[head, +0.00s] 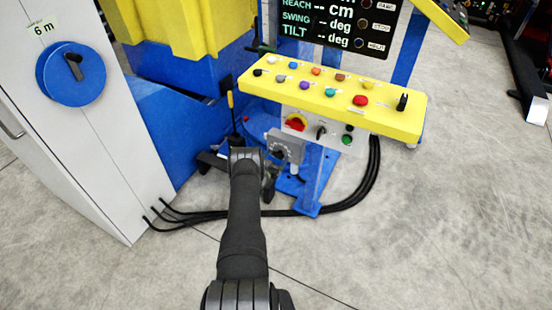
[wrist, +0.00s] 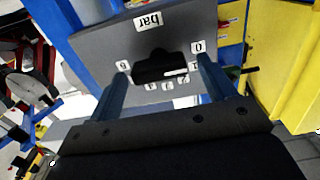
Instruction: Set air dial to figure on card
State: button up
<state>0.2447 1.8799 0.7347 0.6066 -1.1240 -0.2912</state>
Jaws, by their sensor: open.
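The air dial is a black knob (wrist: 158,66) on a grey panel marked "bar" (wrist: 155,20), seen upside down in the wrist view. Small number labels ring the knob, with 0 at the upper right. Its white mark points right, toward the low numbers; the exact figure is unclear. My gripper (wrist: 163,76) is open, one blue finger on each side of the knob, with gaps visible. In the head view the grey dial box (head: 290,145) stands just right of my wrist, which partly hides it. A white card (head: 43,27) reading "6 m" is on the cabinet.
A yellow button console (head: 330,97) stands above and right of the dial box. A white cabinet (head: 80,130) with a blue rotary disc (head: 77,74) is at the left. Black cables (head: 330,207) run across the floor.

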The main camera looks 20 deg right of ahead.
jog(key=shift+w+d, duration=0.1)
jog(key=shift+d, duration=0.05)
jog(key=shift+c, duration=0.5)
jog(key=c, duration=0.9)
